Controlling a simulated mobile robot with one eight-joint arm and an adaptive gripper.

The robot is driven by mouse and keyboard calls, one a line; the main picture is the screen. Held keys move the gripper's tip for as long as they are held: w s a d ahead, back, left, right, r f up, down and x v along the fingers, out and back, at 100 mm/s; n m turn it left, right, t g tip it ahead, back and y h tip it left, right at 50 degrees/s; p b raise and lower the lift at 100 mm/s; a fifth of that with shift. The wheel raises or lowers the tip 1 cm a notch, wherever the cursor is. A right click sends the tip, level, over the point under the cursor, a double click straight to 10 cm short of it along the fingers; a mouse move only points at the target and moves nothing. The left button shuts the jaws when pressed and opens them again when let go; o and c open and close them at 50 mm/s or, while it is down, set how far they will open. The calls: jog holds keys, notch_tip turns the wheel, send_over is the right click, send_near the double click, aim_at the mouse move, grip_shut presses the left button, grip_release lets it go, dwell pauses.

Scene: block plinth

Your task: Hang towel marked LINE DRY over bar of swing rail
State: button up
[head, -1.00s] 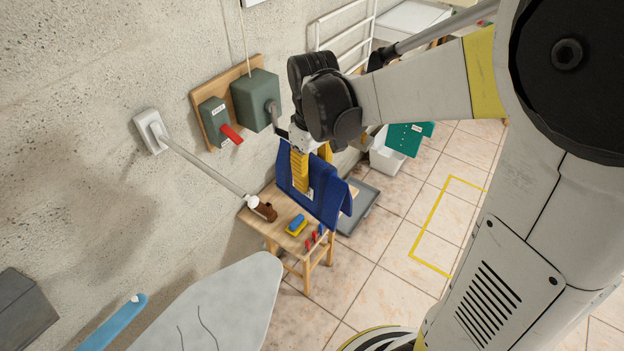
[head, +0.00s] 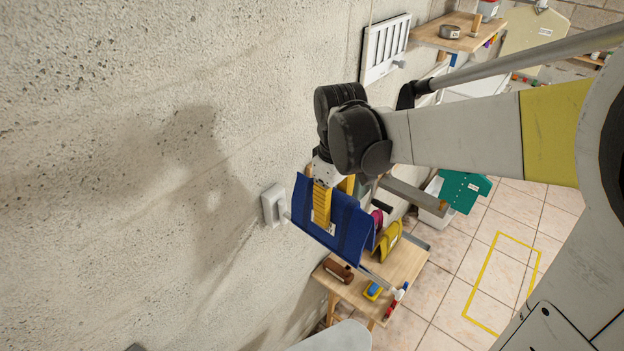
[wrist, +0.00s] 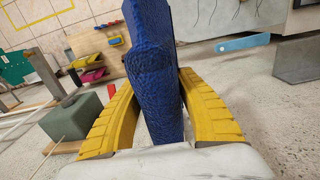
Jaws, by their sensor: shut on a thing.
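My gripper (head: 322,207), with yellow fingers, is shut on the blue towel (head: 352,235). In the wrist view both fingers (wrist: 155,82) press on a fold of the towel (wrist: 160,60). The towel hangs in two panels with a dark stripe; a white label shows partly beside the finger, too small to read. The swing rail has a white wall mount (head: 272,205) and a grey bar (head: 378,280) slanting down to the right. The towel covers the bar's middle in the head view. I cannot tell whether the bar lies between its panels.
A teal board (head: 463,188) and a white bin stand beyond. Open tiled floor lies to the right.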

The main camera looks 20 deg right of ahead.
jog(key=shift+s+d, duration=0.3)
jog(key=shift+d, duration=0.2)
jog(key=shift+a+f+b, duration=0.15)
jog(key=shift+f+b, duration=0.2)
jog(key=shift+b, duration=0.1)
notch_tip(320, 180, down, 16)
jog(key=b, duration=1.3)
jog(key=shift+r, duration=0.25)
jog(key=shift+f+b, duration=0.2)
jog(key=shift+b, duration=0.4)
jog(key=shift+f+b, duration=0.45)
jog(key=shift+f, duration=0.1)
jog(key=o, duration=1.8)
jog(key=shift+o, duration=0.2)
jog(key=shift+r, duration=0.2)
